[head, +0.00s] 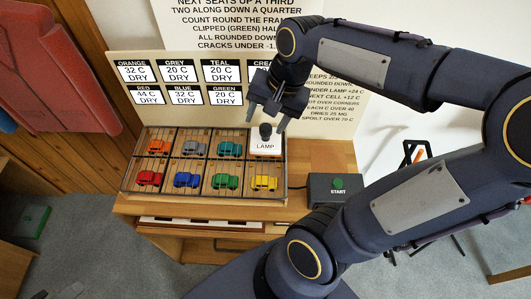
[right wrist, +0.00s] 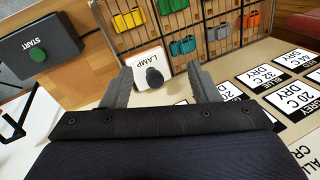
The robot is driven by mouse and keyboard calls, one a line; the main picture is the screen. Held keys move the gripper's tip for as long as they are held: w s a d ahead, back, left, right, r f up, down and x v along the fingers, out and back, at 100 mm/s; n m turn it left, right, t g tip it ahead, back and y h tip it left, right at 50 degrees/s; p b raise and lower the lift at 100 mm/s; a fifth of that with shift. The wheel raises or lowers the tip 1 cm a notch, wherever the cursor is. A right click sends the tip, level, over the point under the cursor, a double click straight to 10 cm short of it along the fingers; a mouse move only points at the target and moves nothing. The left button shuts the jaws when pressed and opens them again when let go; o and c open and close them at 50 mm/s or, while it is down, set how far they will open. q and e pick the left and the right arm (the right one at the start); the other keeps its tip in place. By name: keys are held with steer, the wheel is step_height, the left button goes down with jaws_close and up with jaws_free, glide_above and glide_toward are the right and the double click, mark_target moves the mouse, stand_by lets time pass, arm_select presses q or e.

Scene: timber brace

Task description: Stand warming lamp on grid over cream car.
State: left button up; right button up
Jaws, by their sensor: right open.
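The lamp (head: 265,147) is a white block with a dark knob on top, standing upright over the back right cell of the wire grid (head: 204,158). It also shows in the right wrist view (right wrist: 147,60). No cream car is visible; the lamp covers that cell. My right gripper (head: 265,124) is open, pointing down just above the lamp, its fingers apart on either side of the knob (right wrist: 154,77) and not closed on it.
Orange, grey and teal cars (head: 230,148) fill the back row; red, blue, green and yellow cars (head: 264,183) the front. A black START box (head: 334,189) with a green button stands right of the grid. Label cards (head: 176,71) stand behind.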

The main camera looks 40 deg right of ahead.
steer(key=s+a+f+n+t+y, duration=0.1)
steer(key=s+a+f+n+t, duration=0.1)
steer(key=s+a+n, duration=0.5)
steer(key=shift+s+a+n+t+y, duration=0.15)
steer(key=shift+s+n+t+y, duration=0.35)
steer(key=shift+s+n, duration=0.4)
